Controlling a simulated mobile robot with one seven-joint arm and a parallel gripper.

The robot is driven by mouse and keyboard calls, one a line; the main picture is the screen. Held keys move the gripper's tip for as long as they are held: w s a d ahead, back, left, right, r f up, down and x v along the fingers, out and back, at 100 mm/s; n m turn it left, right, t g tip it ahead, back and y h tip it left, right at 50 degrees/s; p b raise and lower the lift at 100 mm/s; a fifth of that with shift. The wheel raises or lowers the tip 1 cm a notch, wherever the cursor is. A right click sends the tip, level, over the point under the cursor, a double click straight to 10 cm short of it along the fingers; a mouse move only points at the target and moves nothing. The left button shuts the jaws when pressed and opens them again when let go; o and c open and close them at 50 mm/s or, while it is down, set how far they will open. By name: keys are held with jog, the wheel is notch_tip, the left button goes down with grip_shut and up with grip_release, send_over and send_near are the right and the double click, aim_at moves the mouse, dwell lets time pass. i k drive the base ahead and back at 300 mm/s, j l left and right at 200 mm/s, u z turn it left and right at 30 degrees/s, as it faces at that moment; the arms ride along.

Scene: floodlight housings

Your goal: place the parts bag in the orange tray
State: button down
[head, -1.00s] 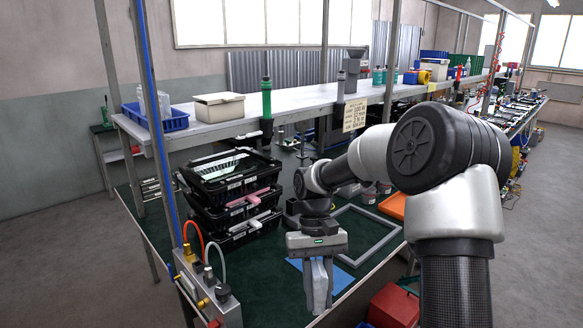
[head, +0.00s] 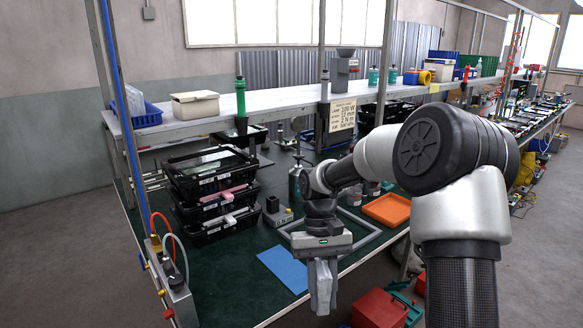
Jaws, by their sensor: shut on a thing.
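The orange tray (head: 387,209) lies on the green bench top, right of my gripper and partly behind my arm. It looks empty where it shows. My gripper (head: 320,262) points down near the bench's front edge. Below it hangs a pale, translucent parts bag (head: 321,288), which it is shut on. The fingers largely overlap the bag in this view, so the exact grip is hard to see. The bag is left of and nearer than the tray, apart from it.
A grey frame (head: 348,242) lies behind my gripper, and a blue sheet (head: 284,268) lies to its left. Stacked black trays (head: 212,190) stand at the back left. A red box (head: 381,309) is below the bench edge. Bare green bench lies at the front left.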

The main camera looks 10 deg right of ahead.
aim_at(392, 209)
jog(key=i+l+u, duration=0.1)
jog(key=l, duration=0.35)
jog(key=i+l+u, duration=0.1)
jog(key=l, duration=0.4)
jog(key=i+l+u, duration=0.1)
jog(key=l, duration=0.35)
jog(key=i+l+u, duration=0.1)
jog(key=i+l, duration=0.2)
jog(key=l, duration=0.15)
jog(key=i+l+u, duration=0.1)
jog(key=l, duration=0.35)
jog(key=i+l+u, duration=0.1)
jog(key=i+l, duration=0.15)
jog(key=l, duration=0.25)
jog(key=i+l+u, duration=0.1)
jog(key=l, duration=0.35)
jog(key=i+l+u, duration=0.1)
jog(key=l, duration=0.4)
jog(key=i+l+u, duration=0.1)
jog(key=l, duration=0.45)
jog(key=i+l+u, duration=0.1)
jog(key=l, duration=0.4)
